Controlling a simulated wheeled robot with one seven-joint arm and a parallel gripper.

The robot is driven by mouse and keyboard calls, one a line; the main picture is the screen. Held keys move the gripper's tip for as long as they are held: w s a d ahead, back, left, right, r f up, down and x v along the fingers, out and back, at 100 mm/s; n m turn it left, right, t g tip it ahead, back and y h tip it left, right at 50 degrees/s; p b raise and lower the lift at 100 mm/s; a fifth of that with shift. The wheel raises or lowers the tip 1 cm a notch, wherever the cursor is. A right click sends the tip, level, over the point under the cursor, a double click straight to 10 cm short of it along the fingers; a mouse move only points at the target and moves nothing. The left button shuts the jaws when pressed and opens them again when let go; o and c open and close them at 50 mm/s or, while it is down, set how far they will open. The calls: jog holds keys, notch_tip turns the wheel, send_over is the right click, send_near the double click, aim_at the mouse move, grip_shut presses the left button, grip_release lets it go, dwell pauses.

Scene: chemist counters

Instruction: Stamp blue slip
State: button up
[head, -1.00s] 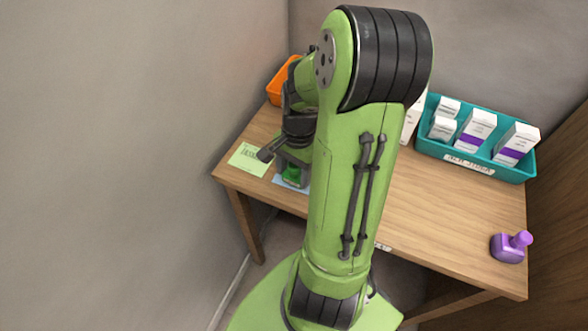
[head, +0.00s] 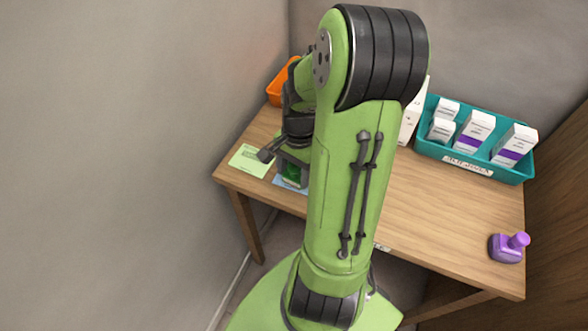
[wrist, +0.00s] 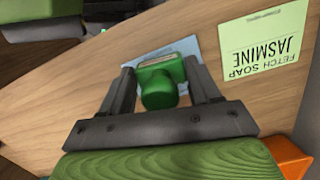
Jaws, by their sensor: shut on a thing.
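My gripper (wrist: 160,92) is shut on a green stamp (wrist: 158,85), its fingers on either side of the stamp. The stamp is over the blue slip (wrist: 180,47), which lies on the table and is partly hidden by stamp and fingers. I cannot tell whether the stamp touches the slip. In the head view the green stamp (head: 292,174) and the blue slip (head: 281,183) show at the table's left front, largely hidden by my arm.
A green slip (head: 250,160) reading "fetch soap jasmine" lies left of the blue one. A teal tray (head: 430,150) of boxes and an orange bin (head: 279,91) are at the back. The table's right middle is clear.

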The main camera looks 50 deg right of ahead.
notch_tip(320, 180, up, 7)
jog(key=p, duration=0.5)
jog(key=shift+f, duration=0.3)
